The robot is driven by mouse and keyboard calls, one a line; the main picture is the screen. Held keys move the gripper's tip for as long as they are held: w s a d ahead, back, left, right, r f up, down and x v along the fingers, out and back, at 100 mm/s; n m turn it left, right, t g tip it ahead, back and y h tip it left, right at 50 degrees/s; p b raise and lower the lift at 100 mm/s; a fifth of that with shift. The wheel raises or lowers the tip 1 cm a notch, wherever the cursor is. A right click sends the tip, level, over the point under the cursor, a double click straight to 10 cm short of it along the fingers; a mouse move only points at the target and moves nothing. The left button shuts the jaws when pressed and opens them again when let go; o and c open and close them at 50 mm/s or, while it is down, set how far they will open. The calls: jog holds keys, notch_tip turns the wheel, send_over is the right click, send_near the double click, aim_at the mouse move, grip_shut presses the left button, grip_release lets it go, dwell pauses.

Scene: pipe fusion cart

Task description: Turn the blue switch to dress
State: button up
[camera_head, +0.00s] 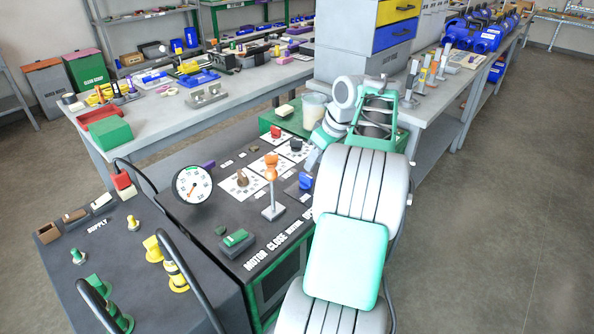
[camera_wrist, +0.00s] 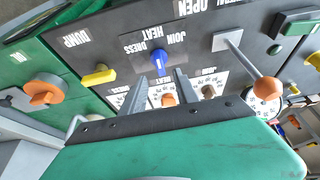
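The blue switch (camera_wrist: 159,62) sits on the dark panel (camera_wrist: 110,27) in the wrist view, with a white mark on it. The words JOIN, HEAT and DRESS are printed upside down beside it; which one it points to I cannot tell for sure. In the head view the blue switch (camera_head: 306,181) shows at the panel's right edge, next to my arm. My gripper (camera_wrist: 160,78) is open, its two fingers apart and pointing at the switch. The switch appears just beyond and between the fingertips; contact cannot be made out. In the head view my arm hides most of the gripper.
An orange-topped lever (camera_head: 271,185) stands left of the blue switch; its orange ball (camera_wrist: 268,89) shows in the wrist view. A yellow knob (camera_wrist: 98,75) and an orange knob (camera_wrist: 43,93) are nearby. A round gauge (camera_head: 192,185) stands farther left. A workbench (camera_head: 160,118) lies behind the cart.

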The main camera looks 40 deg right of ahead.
aim_at(307, 176)
jog(key=b+x, duration=0.2)
jog(key=x, duration=0.5)
jog(key=shift+w+f, duration=0.2)
jog(key=shift+f, duration=0.1)
jog(key=shift+c, duration=0.6)
grip_shut()
